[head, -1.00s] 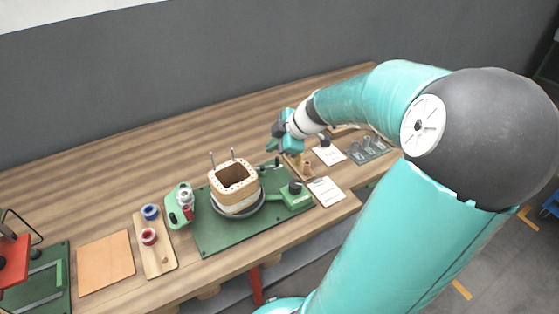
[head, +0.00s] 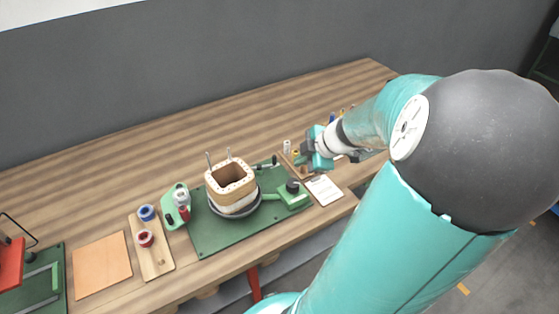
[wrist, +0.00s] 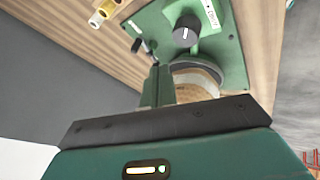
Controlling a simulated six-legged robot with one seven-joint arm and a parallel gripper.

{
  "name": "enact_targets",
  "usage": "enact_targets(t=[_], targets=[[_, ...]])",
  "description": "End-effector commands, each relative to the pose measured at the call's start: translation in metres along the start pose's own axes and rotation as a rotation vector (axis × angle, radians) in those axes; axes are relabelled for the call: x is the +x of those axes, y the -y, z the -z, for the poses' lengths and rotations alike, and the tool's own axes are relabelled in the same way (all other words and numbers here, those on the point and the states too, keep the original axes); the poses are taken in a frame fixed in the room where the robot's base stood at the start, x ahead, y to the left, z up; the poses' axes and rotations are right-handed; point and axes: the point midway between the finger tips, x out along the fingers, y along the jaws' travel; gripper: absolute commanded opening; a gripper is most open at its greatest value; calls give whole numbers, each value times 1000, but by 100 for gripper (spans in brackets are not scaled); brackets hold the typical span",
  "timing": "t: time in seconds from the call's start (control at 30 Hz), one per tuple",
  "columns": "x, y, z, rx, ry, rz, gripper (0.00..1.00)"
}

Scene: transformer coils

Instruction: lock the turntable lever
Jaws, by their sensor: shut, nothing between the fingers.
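The turntable (head: 236,213) sits on a green base plate (head: 209,239) and carries a square wooden coil form (head: 231,187) wound with pale material. A small black-ended lever (head: 273,161) stands at the plate's back edge; a dark handle there also shows in the wrist view (wrist: 138,45). A green block with a black knob (head: 292,186) is at the plate's right; the knob shows in the wrist view (wrist: 186,30). My gripper (head: 305,152) is shut and empty, right of the lever and apart from it. Its fingers also show in the wrist view (wrist: 157,70).
A clipboard (head: 324,190) lies right of the plate. A wooden tray (head: 287,158) with small items is beside my gripper. Left of the plate are a green holder (head: 174,207), a board with spools (head: 157,262) and a tan sheet (head: 101,264). The table behind is clear.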

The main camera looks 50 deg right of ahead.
Motion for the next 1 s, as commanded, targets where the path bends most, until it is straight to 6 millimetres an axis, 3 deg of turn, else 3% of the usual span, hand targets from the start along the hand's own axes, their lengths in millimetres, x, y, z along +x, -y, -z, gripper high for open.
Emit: enact_targets(t=[1.0], targets=[[100,-5,2,-3,-3,2,0]])
